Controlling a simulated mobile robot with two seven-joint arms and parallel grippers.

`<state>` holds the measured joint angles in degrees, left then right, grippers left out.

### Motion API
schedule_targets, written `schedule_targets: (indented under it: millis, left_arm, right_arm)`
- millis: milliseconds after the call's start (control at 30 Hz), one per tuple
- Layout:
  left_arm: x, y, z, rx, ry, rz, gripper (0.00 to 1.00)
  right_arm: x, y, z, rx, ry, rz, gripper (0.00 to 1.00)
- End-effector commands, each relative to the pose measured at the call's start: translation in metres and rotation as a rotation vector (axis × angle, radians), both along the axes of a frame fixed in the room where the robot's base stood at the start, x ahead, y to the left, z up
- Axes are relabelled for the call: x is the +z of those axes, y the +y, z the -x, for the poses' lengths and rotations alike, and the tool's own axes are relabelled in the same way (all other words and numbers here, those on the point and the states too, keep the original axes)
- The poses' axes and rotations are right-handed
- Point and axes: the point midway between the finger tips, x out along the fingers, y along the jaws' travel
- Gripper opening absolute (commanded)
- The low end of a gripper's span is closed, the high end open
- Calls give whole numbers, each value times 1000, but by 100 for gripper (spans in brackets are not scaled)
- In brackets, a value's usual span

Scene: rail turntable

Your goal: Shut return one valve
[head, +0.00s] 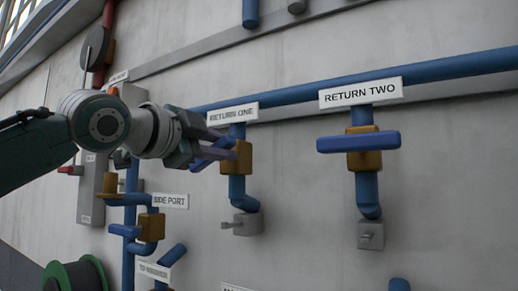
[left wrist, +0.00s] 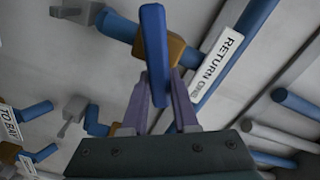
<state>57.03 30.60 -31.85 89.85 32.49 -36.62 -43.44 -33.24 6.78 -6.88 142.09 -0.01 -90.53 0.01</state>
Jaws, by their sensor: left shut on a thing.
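The return one valve has a brass body (head: 243,158) on a vertical blue pipe, under the RETURN ONE sign (head: 232,114). My left gripper (head: 222,157) reaches it from the left and is shut on its blue handle. In the left wrist view, the handle (left wrist: 154,42) points toward the gripper and lies between the two purple fingers (left wrist: 163,98). There the handle looks set at an angle across the pipe, with the brass body (left wrist: 178,50) behind it. In the head view, the fingers hide much of the handle. My right gripper is in neither view.
The return two valve (head: 364,152), with its blue handle crosswise to the pipe, stands to the right. The side port valve (head: 150,226) is below left. A long blue pipe (head: 290,94) runs along the wall above. A dark reel (head: 76,275) stands low at left.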

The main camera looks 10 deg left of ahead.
Motion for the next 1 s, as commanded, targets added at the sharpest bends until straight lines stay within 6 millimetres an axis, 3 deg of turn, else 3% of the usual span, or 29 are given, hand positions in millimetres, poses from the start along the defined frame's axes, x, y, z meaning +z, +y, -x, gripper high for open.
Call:
schedule_targets:
  millis: [500, 1000]
  left_arm:
    - [-9, -2, 1, 0, -133, -372, 0]
    - [-13, -3, 1, -1, -172, -476, 0]
  right_arm:
    - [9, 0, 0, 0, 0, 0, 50]
    - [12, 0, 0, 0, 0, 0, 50]
